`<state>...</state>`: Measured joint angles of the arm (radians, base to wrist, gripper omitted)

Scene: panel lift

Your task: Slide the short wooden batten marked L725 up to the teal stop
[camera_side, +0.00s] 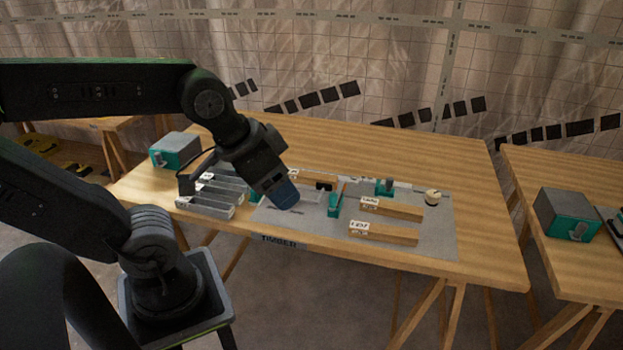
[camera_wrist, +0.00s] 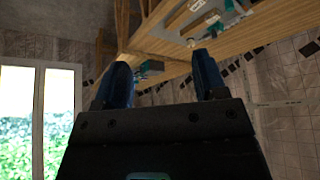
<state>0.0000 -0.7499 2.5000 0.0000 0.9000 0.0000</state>
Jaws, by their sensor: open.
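Several short wooden battens with white labels lie on the grey mat (camera_side: 440,240): one at the front (camera_side: 388,234), one behind it (camera_side: 397,210) and one further back left (camera_side: 320,179). The labels are too small to read surely, so I cannot tell which is L725. A teal stop (camera_side: 333,205) stands left of the front two battens. My gripper (camera_side: 284,196), with blue fingertips, is over the mat's left part, left of the stop, and holds nothing. In the wrist view its blue fingers (camera_wrist: 163,76) are apart with nothing between them.
Grey metal bars (camera_side: 212,194) lie left of the mat. A teal clamp-like part (camera_side: 384,187) and a pale round knob (camera_side: 432,197) are at the mat's back. A grey-teal box (camera_side: 175,150) stands at the table's left. The wooden table (camera_side: 440,160) is clear behind the mat.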

